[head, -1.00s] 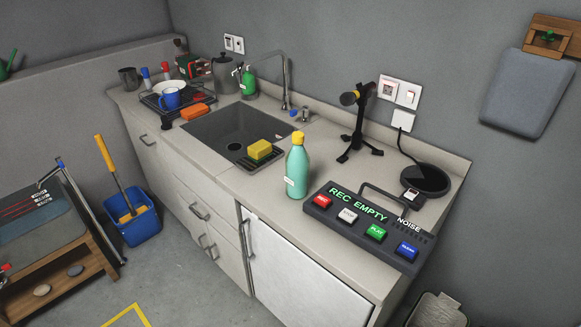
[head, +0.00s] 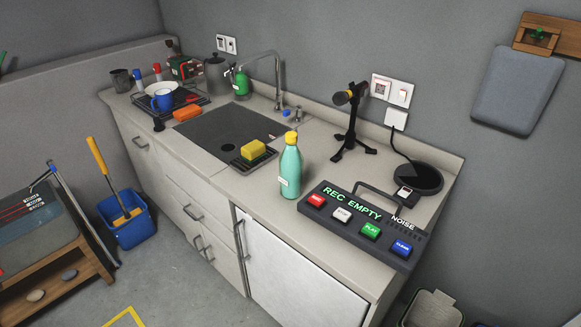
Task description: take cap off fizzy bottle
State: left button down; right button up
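The fizzy bottle (head: 290,172) is teal-green with a white label and stands upright on the counter, between the sink and the recorder box. Its yellow cap (head: 291,138) is on its top. Neither of my grippers shows in the head view.
The counter (head: 240,192) has a sink (head: 222,132) with a yellow sponge (head: 252,149) on a rack at its near right corner. A recorder box with coloured buttons (head: 360,225) lies right of the bottle. A microphone on a tripod (head: 350,125) stands behind. A blue bucket (head: 128,227) is on the floor.

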aim_at(292, 160)
jog(key=i+j+z, duration=0.1)
jog(key=j+z, duration=0.2)
jog(key=j, duration=0.5)
jog(key=j+z, duration=0.35)
jog(key=j, duration=0.45)
